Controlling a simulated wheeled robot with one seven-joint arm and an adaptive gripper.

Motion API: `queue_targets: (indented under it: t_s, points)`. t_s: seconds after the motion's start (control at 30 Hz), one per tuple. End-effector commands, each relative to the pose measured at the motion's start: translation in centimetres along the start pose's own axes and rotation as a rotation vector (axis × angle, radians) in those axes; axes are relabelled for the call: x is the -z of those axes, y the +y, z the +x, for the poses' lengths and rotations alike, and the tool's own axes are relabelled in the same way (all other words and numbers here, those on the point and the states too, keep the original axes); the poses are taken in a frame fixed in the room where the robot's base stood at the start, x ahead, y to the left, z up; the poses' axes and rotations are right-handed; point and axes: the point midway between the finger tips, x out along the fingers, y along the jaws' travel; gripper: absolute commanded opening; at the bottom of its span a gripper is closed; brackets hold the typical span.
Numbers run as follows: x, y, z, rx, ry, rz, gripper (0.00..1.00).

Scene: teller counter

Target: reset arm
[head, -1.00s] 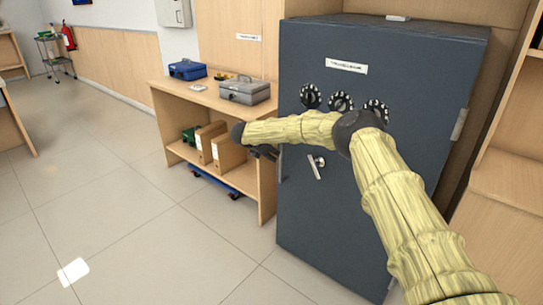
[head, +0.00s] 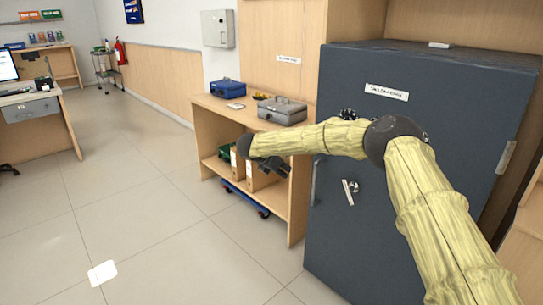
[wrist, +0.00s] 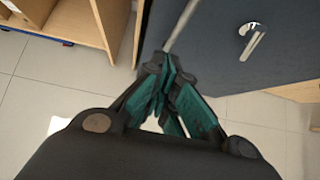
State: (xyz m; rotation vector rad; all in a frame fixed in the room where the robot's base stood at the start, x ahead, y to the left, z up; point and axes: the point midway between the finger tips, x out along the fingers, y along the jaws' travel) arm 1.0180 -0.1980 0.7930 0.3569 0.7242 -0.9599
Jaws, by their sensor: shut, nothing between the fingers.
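My gripper (head: 277,166) is at the end of my yellow-sleeved arm, in front of the low wooden shelf in the head view. In the wrist view my gripper (wrist: 165,95) has its teal-padded fingers together, with nothing between them. My arm reaches across the front of the dark grey safe (head: 335,235) and covers most of its dials. The safe's silver handle (head: 349,192) shows below my arm, and the handle also shows in the wrist view (wrist: 254,40).
The shelf (head: 297,200) carries a blue cash box (head: 227,88) and a grey cash box (head: 283,111), with binders below. A blue wheeled dolly (head: 243,199) is under it. Open tiled floor (head: 150,220) lies to the left. A desk (head: 42,135) stands far left.

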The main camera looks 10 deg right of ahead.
Motion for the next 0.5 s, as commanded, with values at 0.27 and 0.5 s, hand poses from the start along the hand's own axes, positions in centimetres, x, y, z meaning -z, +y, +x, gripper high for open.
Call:
queue_targets:
  t_s: [0.27, 0.5]
  points:
    - [9.0, -1.2, 0.8, -0.115, -0.181, -0.646, 0.0]
    - [20.9, -6.8, 1.8, -0.239, -0.363, -1.445, 0.0]
